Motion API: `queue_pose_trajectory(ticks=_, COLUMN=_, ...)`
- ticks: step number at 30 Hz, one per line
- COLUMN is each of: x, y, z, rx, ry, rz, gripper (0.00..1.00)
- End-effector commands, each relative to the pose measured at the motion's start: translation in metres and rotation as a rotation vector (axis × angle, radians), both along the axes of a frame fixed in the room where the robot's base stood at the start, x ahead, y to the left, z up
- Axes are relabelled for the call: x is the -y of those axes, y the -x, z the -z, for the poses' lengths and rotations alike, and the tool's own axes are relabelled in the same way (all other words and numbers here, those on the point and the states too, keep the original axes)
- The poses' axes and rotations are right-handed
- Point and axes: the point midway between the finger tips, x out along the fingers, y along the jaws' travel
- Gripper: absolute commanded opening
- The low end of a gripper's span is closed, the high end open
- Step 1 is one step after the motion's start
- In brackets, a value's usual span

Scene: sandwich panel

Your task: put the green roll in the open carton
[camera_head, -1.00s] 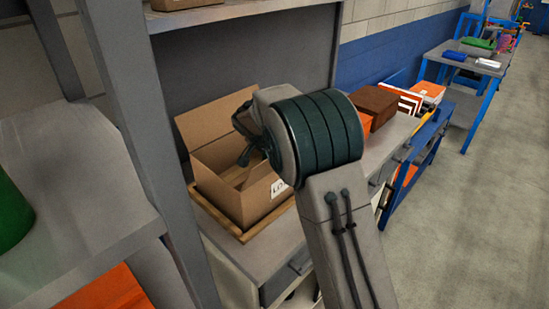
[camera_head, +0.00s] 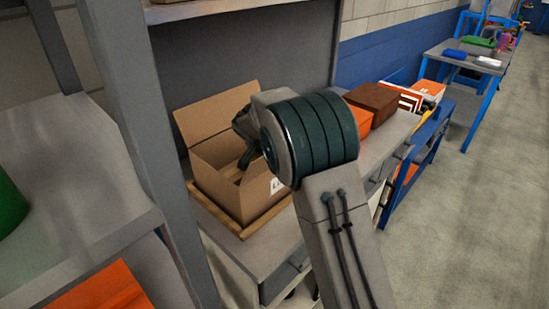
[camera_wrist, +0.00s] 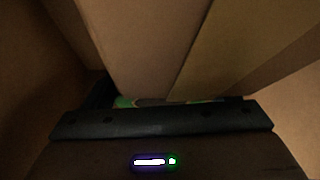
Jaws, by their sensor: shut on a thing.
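The open carton (camera_head: 222,190) is a brown cardboard box with raised flaps, standing on a wooden tray (camera_head: 250,228) on a grey cabinet. My gripper (camera_head: 245,158) reaches down into its mouth; my arm hides part of it and the carton's right side. In the wrist view, cardboard walls and flaps (camera_wrist: 135,45) surround the gripper closely. A thin strip of the green roll (camera_wrist: 124,102) shows just past the dark gripper edge, and the gripper is shut on it. Most of the roll is hidden, and I cannot tell whether it touches the carton floor.
A grey upright post (camera_head: 140,140) stands close left of the carton. A green round object (camera_head: 10,207) sits on the left shelf. Brown (camera_head: 373,102) and orange boxes stand right of my arm. A blue bench stands farther back; the floor at right is clear.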

Motion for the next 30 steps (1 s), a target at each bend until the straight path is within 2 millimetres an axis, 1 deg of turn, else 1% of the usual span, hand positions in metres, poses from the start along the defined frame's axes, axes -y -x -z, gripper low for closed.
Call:
queue_pose_trajectory(ticks=1, x=0.0, y=0.001, z=0.002, rx=-0.005, ry=0.002, rz=0.0, gripper=0.57)
queue_pose_trajectory(ticks=2, x=0.0, y=0.001, z=0.002, rx=-0.006, ry=0.003, rz=0.0, gripper=0.89)
queue_pose_trajectory(ticks=3, x=0.0, y=0.001, z=0.003, rx=-0.007, ry=0.003, rz=0.0, gripper=1.0)
queue_pose_trajectory(ticks=13, x=0.001, y=0.002, z=0.001, rx=-0.009, ry=0.004, rz=0.0, gripper=1.0)
queue_pose_trajectory(ticks=20, x=-0.002, y=0.003, z=-0.017, rx=-0.006, ry=0.002, rz=-0.002, gripper=1.0)
queue_pose_trajectory(ticks=24, x=-0.014, y=0.02, z=-0.044, rx=-0.001, ry=0.0, rz=-0.003, gripper=1.0)
queue_pose_trajectory(ticks=30, x=-0.026, y=0.039, z=-0.083, rx=-0.001, ry=0.0, rz=-0.002, gripper=1.0)
